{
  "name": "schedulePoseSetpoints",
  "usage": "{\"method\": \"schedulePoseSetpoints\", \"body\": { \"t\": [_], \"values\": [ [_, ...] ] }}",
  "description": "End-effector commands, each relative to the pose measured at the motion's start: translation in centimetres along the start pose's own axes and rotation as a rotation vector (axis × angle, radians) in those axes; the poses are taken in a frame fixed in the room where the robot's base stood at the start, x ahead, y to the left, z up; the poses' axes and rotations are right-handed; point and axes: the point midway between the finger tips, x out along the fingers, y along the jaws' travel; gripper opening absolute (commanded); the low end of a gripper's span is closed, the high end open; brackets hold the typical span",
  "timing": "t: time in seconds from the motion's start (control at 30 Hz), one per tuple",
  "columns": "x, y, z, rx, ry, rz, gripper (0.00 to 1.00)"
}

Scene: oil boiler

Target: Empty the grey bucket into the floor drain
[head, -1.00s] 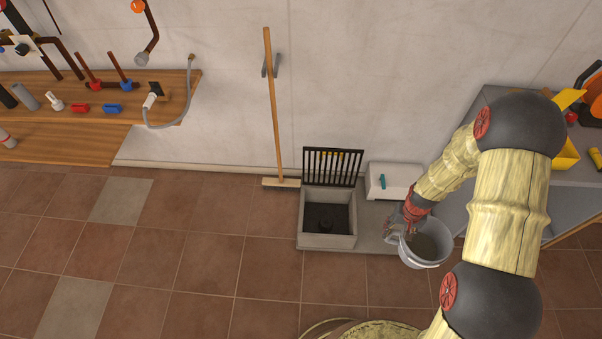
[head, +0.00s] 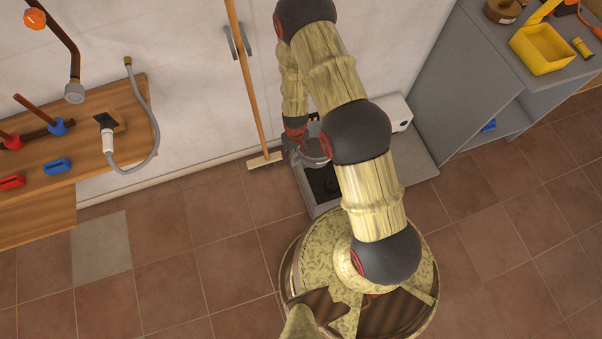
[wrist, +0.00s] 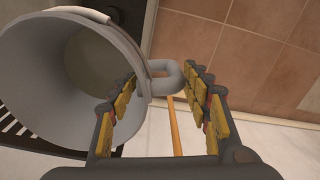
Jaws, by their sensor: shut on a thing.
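The grey bucket (head: 313,152) is in the air over the floor drain (head: 318,192) in the head view, partly hidden by my arm. The drain is a square light-framed pit with a dark inside; a corner of it shows in the wrist view (wrist: 128,14). My gripper (wrist: 165,88) is shut on the bucket's small side loop. In the head view my gripper (head: 293,142) is at the bucket's left side.
A broom (head: 264,160) leans on the wall just left of the drain. A white box (head: 397,112) and grey cabinet (head: 450,80) stand to the right. A wooden bench (head: 95,165) with tools is on the left. Tiled floor in front is open.

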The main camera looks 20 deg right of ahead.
Motion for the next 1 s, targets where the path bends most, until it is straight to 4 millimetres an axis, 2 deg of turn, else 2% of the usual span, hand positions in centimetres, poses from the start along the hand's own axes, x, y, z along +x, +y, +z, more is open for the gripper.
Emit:
{"method": "schedulePoseSetpoints", "body": {
  "t": [0.37,0.7,0.83,1.0],
  "values": [
    [4.3,0.2,0.8,-0.061,0.000,-0.005,0.00],
    [10.3,0.8,3.0,-0.153,-0.001,-0.012,0.00],
    [11.7,0.9,3.7,-0.182,-0.002,-0.014,0.00],
    [12.4,0.9,4.0,-0.199,0.001,-0.018,0.00]
  ]
}}
